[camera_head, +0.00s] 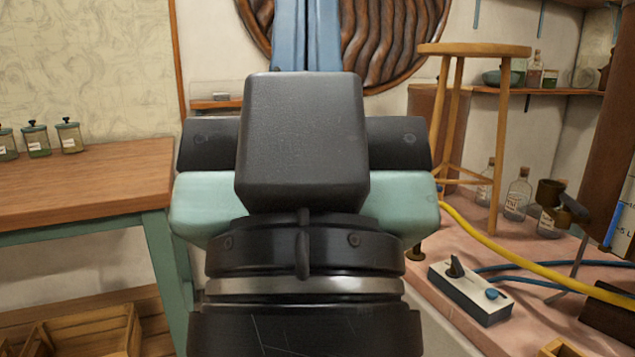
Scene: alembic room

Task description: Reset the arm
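My own arm fills the middle of the head view, with its black wrist rings at the bottom. My gripper (303,145) is seen from behind as a black housing over a pale green crosspiece with black ends. No held object is visible.
A wooden table (90,185) with several small jars (37,139) stands left, above a wooden crate (85,335). At right are a wooden stool (474,50), glass bottles (518,195), a yellow hose (520,250) and a switch box (470,290) on a pink surface.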

